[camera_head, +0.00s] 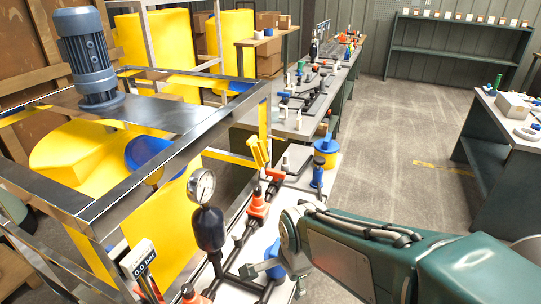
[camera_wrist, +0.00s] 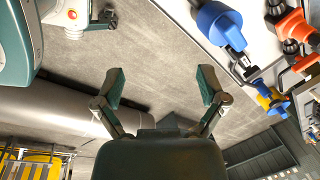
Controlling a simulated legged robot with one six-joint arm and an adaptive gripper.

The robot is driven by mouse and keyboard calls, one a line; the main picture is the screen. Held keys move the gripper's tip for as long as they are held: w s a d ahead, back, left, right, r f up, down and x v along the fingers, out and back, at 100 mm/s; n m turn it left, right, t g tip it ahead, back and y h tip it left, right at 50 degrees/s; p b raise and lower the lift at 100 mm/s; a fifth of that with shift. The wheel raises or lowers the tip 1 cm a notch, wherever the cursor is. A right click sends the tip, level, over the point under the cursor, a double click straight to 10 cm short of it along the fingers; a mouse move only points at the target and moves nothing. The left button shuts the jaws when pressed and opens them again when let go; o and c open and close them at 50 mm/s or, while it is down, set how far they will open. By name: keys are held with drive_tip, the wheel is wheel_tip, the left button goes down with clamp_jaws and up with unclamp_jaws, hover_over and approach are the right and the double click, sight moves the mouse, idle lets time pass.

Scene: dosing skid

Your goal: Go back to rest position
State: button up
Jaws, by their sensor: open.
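My gripper (camera_wrist: 161,86) is open and empty in the wrist view, its two fingers spread apart over grey concrete floor. An orange fitting (camera_wrist: 291,27) is farther right.
A pressure gauge (camera_head: 202,187) stands on the pipework left of my arm. A metal frame with a yellow tank and blue motor (camera_head: 88,55) fills the left. A workbench (camera_head: 511,125) stands at right. Open floor (camera_head: 400,140) lies between the benches.

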drive_tip(key=s+d+r+n+t, duration=0.3)
drive_tip(key=s+d+r+n, duration=0.5)
drive_tip(key=d+n, duration=0.3)
drive_tip(key=shift+s+d+r+n+t+h, duration=0.15)
drive_tip(key=shift+s+r+n+t+h, duration=0.2)
drive_tip(key=shift+r+n, duration=0.65)
